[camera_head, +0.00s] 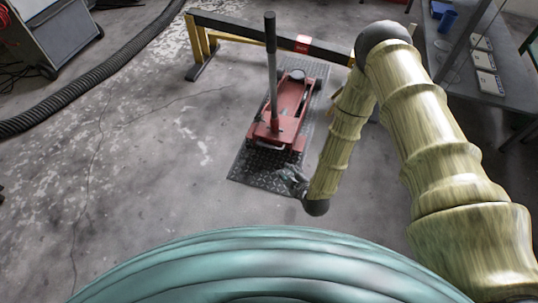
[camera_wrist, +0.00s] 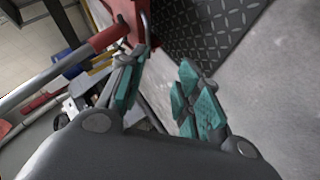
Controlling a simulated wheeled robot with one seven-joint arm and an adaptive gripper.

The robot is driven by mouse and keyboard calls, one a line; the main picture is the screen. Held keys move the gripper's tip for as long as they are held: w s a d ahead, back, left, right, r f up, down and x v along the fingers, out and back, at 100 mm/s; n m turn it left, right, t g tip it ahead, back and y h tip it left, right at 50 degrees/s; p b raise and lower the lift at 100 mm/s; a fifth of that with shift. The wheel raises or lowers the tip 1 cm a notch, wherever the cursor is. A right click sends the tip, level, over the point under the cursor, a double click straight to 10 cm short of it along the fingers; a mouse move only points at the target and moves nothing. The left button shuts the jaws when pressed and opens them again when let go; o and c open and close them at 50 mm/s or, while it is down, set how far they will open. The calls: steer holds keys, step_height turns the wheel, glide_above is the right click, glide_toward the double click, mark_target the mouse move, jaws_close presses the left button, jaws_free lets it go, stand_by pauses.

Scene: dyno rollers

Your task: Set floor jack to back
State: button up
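The red floor jack (camera_head: 290,105) stands on a dark diamond-plate mat (camera_head: 255,165) in the head view. Its long grey handle with a black grip (camera_head: 271,75) points up. My gripper (camera_head: 291,177) is over the mat's near right part, just short of the jack's near end. In the wrist view my gripper (camera_wrist: 160,82) has its teal-padded fingers spread, with nothing between them. Part of the jack (camera_wrist: 128,16) and its handle (camera_wrist: 70,62) show beyond the left finger, which overlaps them in the picture; I cannot tell whether it touches. The mat (camera_wrist: 205,30) shows beyond the right finger.
A low yellow and black barrier (camera_head: 250,30) with a red label stands behind the jack. A grey table (camera_head: 460,75) with a blue cup is at the right. A black corrugated hose (camera_head: 85,80) and a grey cabinet (camera_head: 60,40) are at the left.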

steer(key=shift+w+a+f+n+t+y+b, duration=0.25)
steer(key=shift+w+a+f+n+t+b, duration=0.95)
steer(key=shift+w+b, duration=1.8)
steer(key=shift+w+a+f+n+t+y+b, duration=0.35)
steer(key=shift+w+a+f+n+b, duration=0.4)
steer(key=shift+w+a+f+b, duration=2)
steer(key=shift+w+a+f+n+t+y+b, duration=0.15)
steer(key=shift+w+f+n+t+b, duration=0.7)
steer(key=shift+w+b, duration=2.45)
steer(key=shift+w+f+p, duration=0.1)
steer(key=shift+w+p, duration=0.75)
steer(key=shift+p, duration=0.05)
jaws_close()
